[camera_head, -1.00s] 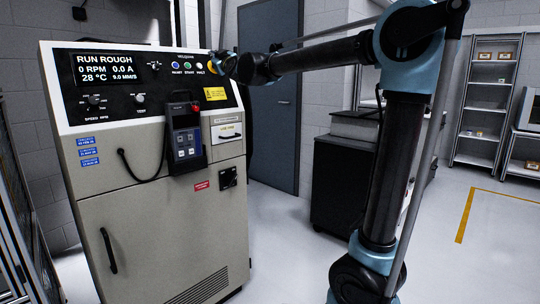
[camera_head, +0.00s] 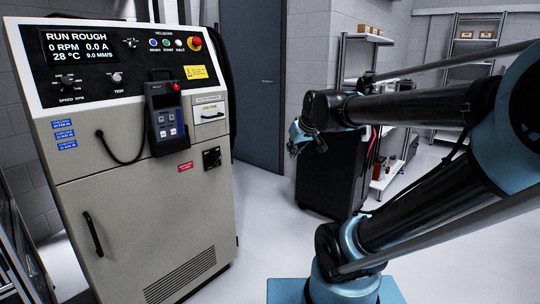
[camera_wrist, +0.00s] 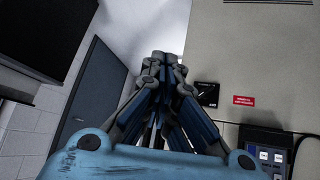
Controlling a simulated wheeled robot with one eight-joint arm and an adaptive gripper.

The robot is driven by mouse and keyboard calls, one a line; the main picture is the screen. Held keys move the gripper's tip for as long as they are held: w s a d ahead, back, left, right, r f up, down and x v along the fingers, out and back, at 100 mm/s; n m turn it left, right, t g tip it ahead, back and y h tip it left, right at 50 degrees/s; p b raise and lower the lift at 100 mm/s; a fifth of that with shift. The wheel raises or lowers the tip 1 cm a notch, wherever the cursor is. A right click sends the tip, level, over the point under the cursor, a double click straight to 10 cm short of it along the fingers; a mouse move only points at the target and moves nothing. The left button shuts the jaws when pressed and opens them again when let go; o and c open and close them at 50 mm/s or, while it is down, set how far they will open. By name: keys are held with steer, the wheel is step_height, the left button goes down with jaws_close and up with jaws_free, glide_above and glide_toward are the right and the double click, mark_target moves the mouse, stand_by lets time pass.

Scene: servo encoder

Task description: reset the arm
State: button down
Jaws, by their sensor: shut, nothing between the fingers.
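My gripper (camera_head: 298,136) is at the end of my raised arm in the head view, apart from the control cabinet (camera_head: 140,215) and to its right. In the wrist view my gripper (camera_wrist: 160,62) has its blue and grey fingers together with nothing between them. The cabinet's beige front (camera_wrist: 225,50) fills the upper right of the wrist view. Its screen (camera_head: 88,52) reads RUN ROUGH, 0 RPM, 0.0 A and 28 °C. A dark handheld pendant (camera_head: 165,118) hangs on the cabinet front. The red stop button (camera_head: 195,43) is at the top right of the panel.
A black cabinet (camera_head: 330,180) stands behind my gripper. Shelves (camera_head: 400,165) with small items are beyond it. A dark blue door (camera_head: 255,90) is in the back wall. Bare floor (camera_head: 262,230) lies between the control cabinet and my arm.

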steer(key=s+d+f+m+g+h, duration=0.1)
steer(key=s+d+f+m+g, duration=0.1)
steer(key=s+d+f, duration=0.3)
steer(key=s+d+f+m+g+h, duration=0.2)
steer(key=s+d+f, duration=0.3)
steer(key=s+f, duration=0.7)
steer(key=s+m+g, duration=0.1)
steer(key=s, duration=0.1)
steer(key=shift+s+d, duration=0.3)
steer(key=shift+d, duration=0.1)
